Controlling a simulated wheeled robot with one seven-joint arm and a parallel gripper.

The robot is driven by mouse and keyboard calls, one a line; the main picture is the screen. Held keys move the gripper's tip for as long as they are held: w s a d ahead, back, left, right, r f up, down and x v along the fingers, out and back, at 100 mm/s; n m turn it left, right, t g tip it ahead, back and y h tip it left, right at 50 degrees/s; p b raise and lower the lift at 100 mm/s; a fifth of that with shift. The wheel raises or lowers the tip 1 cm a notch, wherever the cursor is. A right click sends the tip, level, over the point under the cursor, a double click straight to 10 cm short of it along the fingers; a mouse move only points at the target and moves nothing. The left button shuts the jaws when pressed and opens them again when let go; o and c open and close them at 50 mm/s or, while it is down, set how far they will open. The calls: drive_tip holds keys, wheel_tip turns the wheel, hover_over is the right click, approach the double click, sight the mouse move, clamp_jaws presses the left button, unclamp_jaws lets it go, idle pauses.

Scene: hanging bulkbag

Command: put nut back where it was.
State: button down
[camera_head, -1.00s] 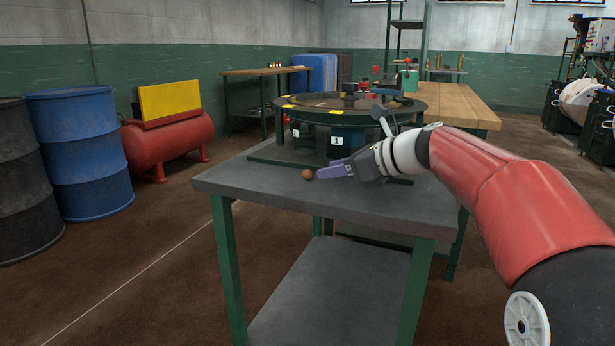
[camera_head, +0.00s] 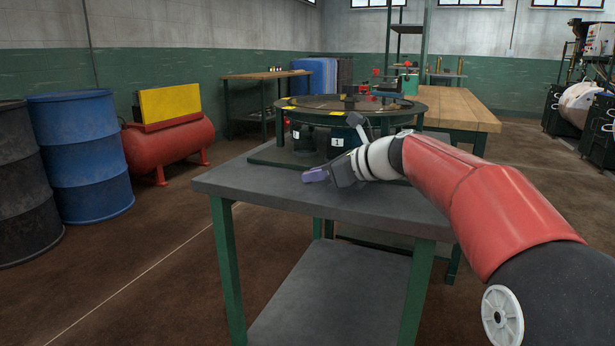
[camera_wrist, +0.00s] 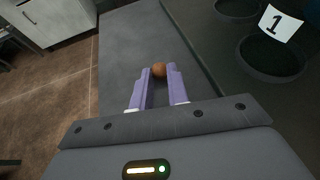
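The nut is a small round brown thing. In the wrist view the nut (camera_wrist: 159,70) lies between the tips of my gripper's two purple fingers (camera_wrist: 160,74). The fingers stand apart, one on each side of it; I cannot tell whether they touch it. In the head view my gripper (camera_head: 315,175) is low over the grey table (camera_head: 310,205), near its left part, and hides the nut. A round dark turntable stand (camera_head: 347,110) with labelled holders below it stands behind my gripper. A label with the number 1 (camera_wrist: 279,23) shows in the wrist view.
The table's left edge is close to my gripper. The table's front part is clear. A wooden bench (camera_head: 460,110) stands behind at the right. Blue (camera_head: 82,150) and black (camera_head: 22,185) drums and a red tank (camera_head: 170,142) stand on the floor at the left.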

idle(0.4)
wheel_tip(320, 180, up, 20)
drive_tip(key=p, duration=0.8)
drive_tip(key=shift+d, duration=0.1)
